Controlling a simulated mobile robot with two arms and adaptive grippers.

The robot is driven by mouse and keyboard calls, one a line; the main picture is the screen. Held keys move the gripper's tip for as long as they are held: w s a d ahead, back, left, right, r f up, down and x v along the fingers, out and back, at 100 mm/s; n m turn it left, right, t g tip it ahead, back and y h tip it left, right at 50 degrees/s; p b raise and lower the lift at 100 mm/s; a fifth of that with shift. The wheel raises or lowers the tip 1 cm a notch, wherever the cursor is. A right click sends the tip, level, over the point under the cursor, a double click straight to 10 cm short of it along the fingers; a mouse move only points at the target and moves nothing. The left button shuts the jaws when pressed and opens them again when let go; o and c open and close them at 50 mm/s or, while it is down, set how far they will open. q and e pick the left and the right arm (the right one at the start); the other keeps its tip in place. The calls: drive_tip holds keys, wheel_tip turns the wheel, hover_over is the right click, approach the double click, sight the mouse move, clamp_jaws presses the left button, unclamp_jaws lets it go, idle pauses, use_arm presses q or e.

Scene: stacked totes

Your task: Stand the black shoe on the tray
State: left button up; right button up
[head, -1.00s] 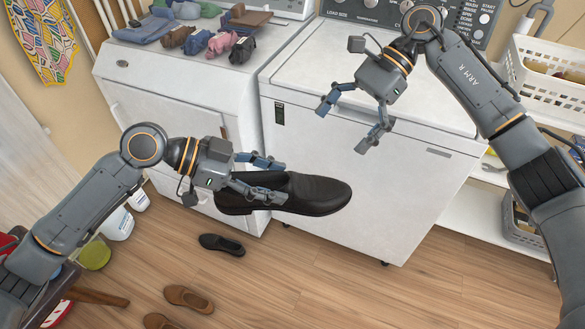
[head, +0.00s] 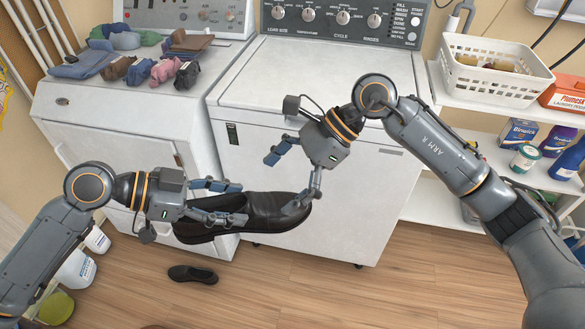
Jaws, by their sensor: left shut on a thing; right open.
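A black shoe (head: 262,206) is held in the air in front of the white machines, roughly level, with its toe to the right. My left gripper (head: 240,203) is shut on it at its opening. My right gripper (head: 285,182) is open near the toe; its lower finger overlaps the toe in the picture, and I cannot tell whether it touches. A second black shoe (head: 192,273) lies on the wooden floor below. I see no tray in the head view.
The dryer (head: 125,118) on the left has folded clothes (head: 110,63) and socks on top. The washer (head: 300,85) has a clear lid. Shelves at right hold a white basket (head: 490,78) and laundry supplies. Bottles and a green tub (head: 52,308) stand at lower left.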

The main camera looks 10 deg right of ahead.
sight(260, 201)
drive_tip(key=x, duration=0.7)
drive_tip(key=shift+a+f, duration=0.3)
drive_tip(key=c, duration=1.4)
use_arm(q)
drive_tip(key=o, duration=1.6)
drive_tip(key=shift+a, duration=0.1)
